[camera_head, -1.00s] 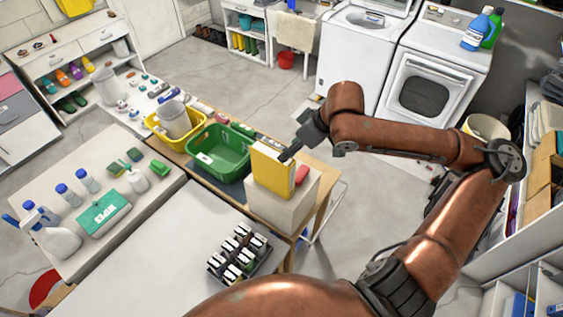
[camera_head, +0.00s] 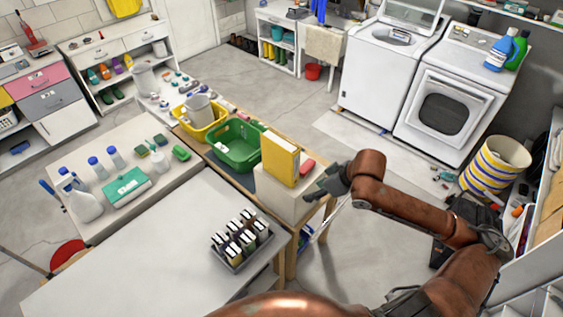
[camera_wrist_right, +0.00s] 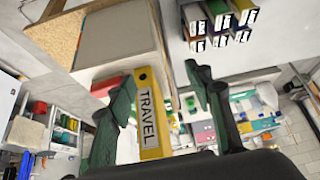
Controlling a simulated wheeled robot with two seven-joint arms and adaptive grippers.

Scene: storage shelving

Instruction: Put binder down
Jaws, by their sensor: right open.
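My left gripper is not in view.
A green basket (camera_head: 238,160) and a yellow basket (camera_head: 180,129) stand farther left. Floor right of the box is open.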

